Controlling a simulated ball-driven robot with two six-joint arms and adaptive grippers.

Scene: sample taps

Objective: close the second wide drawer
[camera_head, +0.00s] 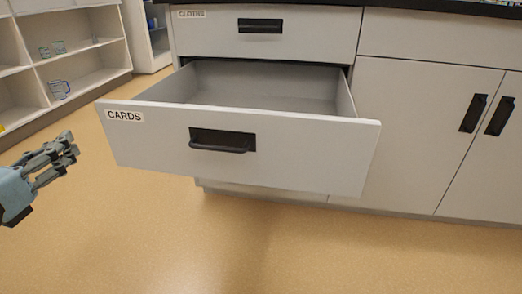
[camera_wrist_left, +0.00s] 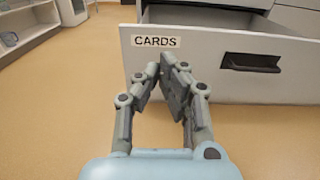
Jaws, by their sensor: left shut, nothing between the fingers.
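The wide drawer labelled CARDS (camera_head: 290,150) is pulled far out of the white cabinet, and its inside looks empty. Its black handle (camera_head: 222,141) is in the middle of the front. The drawer labelled CLOTHS (camera_head: 330,32) above it is shut. My left gripper (camera_head: 70,147) is left of the drawer front, apart from it in the head view, and touches nothing there. In the left wrist view my gripper (camera_wrist_left: 168,66) is shut and empty, with its fingertips below and near the CARDS label (camera_wrist_left: 156,41). My right gripper is in neither view.
Cabinet doors with black handles (camera_head: 473,113) are shut on the right. White open shelves (camera_head: 85,62) with a few cups stand at the left. The tan floor (camera_head: 150,230) in front of the drawer is clear.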

